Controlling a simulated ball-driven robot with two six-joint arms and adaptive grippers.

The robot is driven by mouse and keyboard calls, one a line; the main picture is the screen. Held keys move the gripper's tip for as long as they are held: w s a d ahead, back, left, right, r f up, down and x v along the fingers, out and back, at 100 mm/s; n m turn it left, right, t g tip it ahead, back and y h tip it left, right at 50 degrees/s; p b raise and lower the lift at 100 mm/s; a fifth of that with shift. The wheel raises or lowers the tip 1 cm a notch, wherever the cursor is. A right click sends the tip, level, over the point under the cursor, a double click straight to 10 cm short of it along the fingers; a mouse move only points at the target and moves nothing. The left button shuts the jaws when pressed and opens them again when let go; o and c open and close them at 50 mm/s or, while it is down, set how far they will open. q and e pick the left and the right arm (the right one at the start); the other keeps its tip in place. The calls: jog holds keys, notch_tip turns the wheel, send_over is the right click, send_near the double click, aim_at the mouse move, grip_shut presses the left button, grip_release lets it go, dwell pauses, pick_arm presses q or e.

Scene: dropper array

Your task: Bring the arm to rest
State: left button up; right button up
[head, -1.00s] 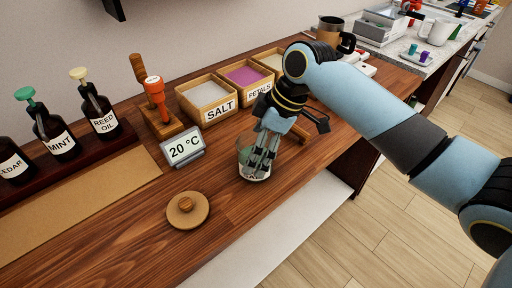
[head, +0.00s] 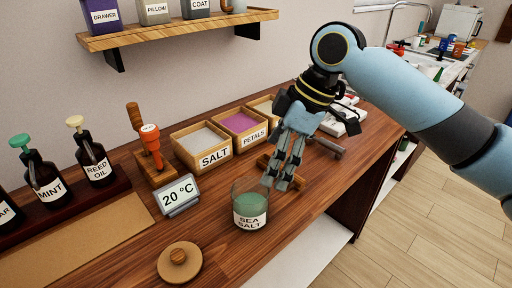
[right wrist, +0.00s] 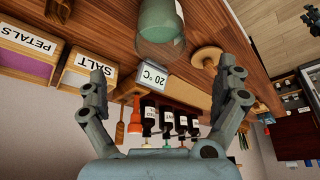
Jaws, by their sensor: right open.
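My right gripper (head: 278,183) is open and empty above the wooden counter (head: 215,235). In the head view it hangs just right of and above a glass jar (head: 251,212) labelled SEA SALT, apart from it. The jar stands upright with green content. In the right wrist view the two fingers (right wrist: 165,95) are spread wide, and the jar (right wrist: 160,30) shows beyond them at the top. My left gripper is not in view.
A wooden lid (head: 179,262) lies on the counter near the jar. A 20 °C display (head: 178,194), an orange-handled tool (head: 151,145), SALT (head: 203,147) and PETALS (head: 241,130) boxes and dark pump bottles (head: 93,160) stand behind. A labelled shelf (head: 180,28) hangs above.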

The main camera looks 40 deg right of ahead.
jog(key=s+a+f+m+h, duration=0.15)
jog(key=s+m, duration=0.25)
jog(key=s, duration=0.4)
jog(key=s+a+f+m+h, duration=0.1)
jog(key=s+f+m+h, duration=0.2)
jog(key=s+m, duration=0.35)
notch_tip(320, 180, down, 32)
jog(key=s+d+n+b, duration=0.1)
jog(key=s+d+b, duration=0.15)
jog(key=b, duration=0.55)
jog(key=s+f+g+b, duration=0.1)
jog(key=s+f+b, duration=0.3)
jog(key=s+f, duration=0.6)
jog(key=s+d+f+g+b, duration=0.1)
jog(key=s+f+b, duration=0.2)
jog(key=s+f, duration=0.6)
notch_tip(320, 180, down, 7)
jog(key=shift+s+r+b, duration=0.1)
jog(key=shift+s+b, duration=0.25)
jog(key=shift+b, duration=0.05)
